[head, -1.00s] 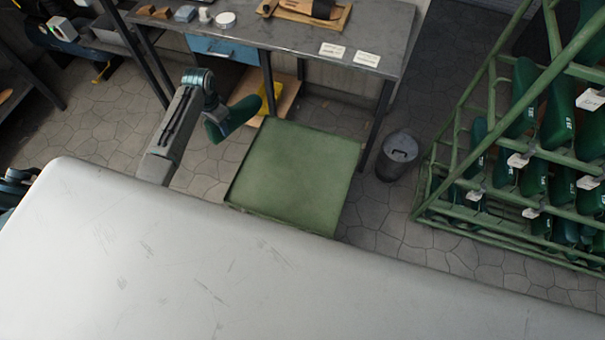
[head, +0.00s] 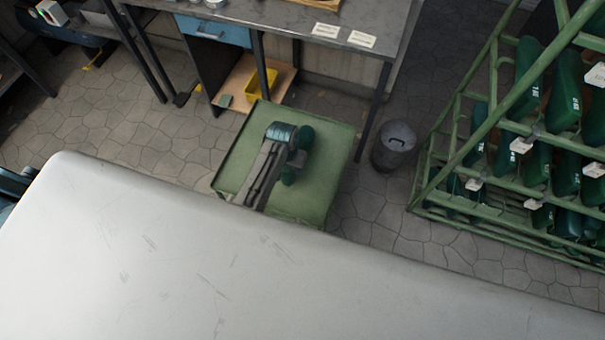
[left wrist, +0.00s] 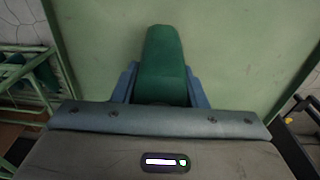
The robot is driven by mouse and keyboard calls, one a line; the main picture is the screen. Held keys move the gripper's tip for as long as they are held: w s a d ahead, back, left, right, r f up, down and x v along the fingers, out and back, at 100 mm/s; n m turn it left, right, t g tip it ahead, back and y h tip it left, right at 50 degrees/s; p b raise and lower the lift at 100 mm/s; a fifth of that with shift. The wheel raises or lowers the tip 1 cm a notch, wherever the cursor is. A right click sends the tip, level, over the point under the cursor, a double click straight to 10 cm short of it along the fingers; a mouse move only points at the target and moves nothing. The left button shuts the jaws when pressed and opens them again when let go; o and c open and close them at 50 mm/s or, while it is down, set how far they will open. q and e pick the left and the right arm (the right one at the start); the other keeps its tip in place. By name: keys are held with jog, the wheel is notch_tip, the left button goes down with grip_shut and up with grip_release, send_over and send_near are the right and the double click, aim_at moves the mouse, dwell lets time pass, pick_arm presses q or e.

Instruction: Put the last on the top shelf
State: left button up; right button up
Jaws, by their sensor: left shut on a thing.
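A green last (head: 304,138) is held in my left gripper (head: 294,158), over the green square cart top (head: 232,163) in the head view. In the left wrist view the last (left wrist: 162,55) stands out between the two blue fingers of the left gripper (left wrist: 161,92), which is shut on it. A green rack (head: 478,125) with sloping rails stands at the right and holds several green lasts on its tiers. The rack's upper part is cut off by the frame edge. My right gripper is not in view.
A grey workbench (head: 385,18) with a blue drawer stands at the back. A dark bin (head: 393,150) stands on the floor between the cart and the rack. A yellow tray (head: 262,82) lies on a low wooden shelf under the bench.

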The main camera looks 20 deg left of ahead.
pick_arm(q)
jog(key=d, duration=0.4)
jog(key=shift+w+f, duration=0.1)
jog(key=f, duration=0.3)
jog(key=shift+d, duration=0.25)
jog(key=shift+f, duration=0.35)
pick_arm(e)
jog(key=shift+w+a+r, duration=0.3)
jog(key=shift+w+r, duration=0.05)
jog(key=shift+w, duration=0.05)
pick_arm(q)
jog(key=o, duration=1)
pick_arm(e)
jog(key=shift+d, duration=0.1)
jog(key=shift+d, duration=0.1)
